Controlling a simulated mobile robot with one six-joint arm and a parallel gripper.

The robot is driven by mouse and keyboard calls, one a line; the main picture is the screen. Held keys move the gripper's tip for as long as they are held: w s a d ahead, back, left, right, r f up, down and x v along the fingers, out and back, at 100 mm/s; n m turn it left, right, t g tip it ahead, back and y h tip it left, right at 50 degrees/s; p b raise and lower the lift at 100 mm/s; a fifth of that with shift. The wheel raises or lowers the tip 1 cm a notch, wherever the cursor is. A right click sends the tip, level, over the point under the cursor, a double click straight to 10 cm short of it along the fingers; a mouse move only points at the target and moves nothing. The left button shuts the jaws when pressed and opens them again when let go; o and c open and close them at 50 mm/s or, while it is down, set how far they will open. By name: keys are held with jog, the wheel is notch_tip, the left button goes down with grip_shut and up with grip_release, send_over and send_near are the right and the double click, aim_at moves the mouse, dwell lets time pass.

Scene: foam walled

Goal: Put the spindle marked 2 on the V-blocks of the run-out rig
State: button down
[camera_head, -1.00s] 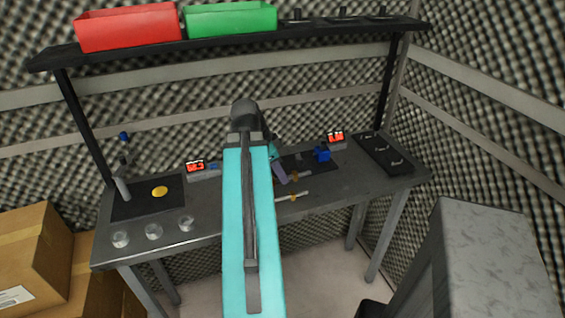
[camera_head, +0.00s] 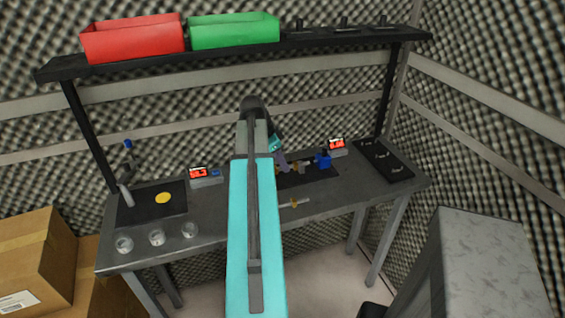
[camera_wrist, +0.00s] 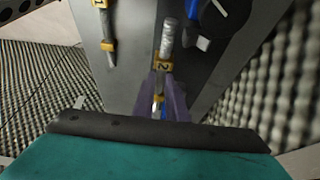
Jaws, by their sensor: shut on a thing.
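My gripper (camera_wrist: 160,98) has purple fingers, shut on the spindle marked 2 (camera_wrist: 163,66), a grey shaft with a yellow numbered tag, seen in the wrist view. In the head view my gripper (camera_head: 283,166) is partly behind my arm, with the held spindle beside it over the dark mat (camera_head: 318,177). The run-out rig shows there as a blue part (camera_head: 323,160). In the wrist view a dark dial (camera_wrist: 226,12) and a small grey block (camera_wrist: 203,43) stand right of the spindle. I cannot clearly make out the V-blocks, or whether the spindle touches them.
A second spindle, marked 1 (camera_wrist: 106,28), lies on the bench (camera_head: 215,236) near its front edge. Two boxes with red displays (camera_head: 198,173) stand at the back. Clear round dishes (camera_head: 157,238) sit front left. A dark tray (camera_head: 383,160) lies at the right end.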

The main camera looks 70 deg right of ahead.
jog(key=shift+w+d+f+p, duration=0.1)
jog(key=shift+w+d+p, duration=0.15)
jog(key=shift+d, duration=0.6)
jog(key=shift+w+d+f+p, duration=0.1)
jog(key=shift+w+d+p, duration=0.2)
jog(key=shift+d, duration=0.5)
jog(key=shift+w+d+f+p, duration=0.1)
jog(key=shift+w+d, duration=0.25)
jog(key=shift+d, duration=0.5)
jog(key=shift+f+p, duration=0.7)
jog(key=shift+f, duration=1)
jog(key=shift+f, duration=0.15)
jog(key=c, duration=1.8)
grip_release()
jog(key=shift+o, duration=0.2)
jog(key=shift+r, duration=0.25)
jog(key=b+v, duration=0.2)
jog(key=v, duration=0.9)
jog(key=shift+a+r+b, duration=0.2)
jog(key=shift+r+b, duration=0.1)
jog(key=shift+r, duration=0.1)
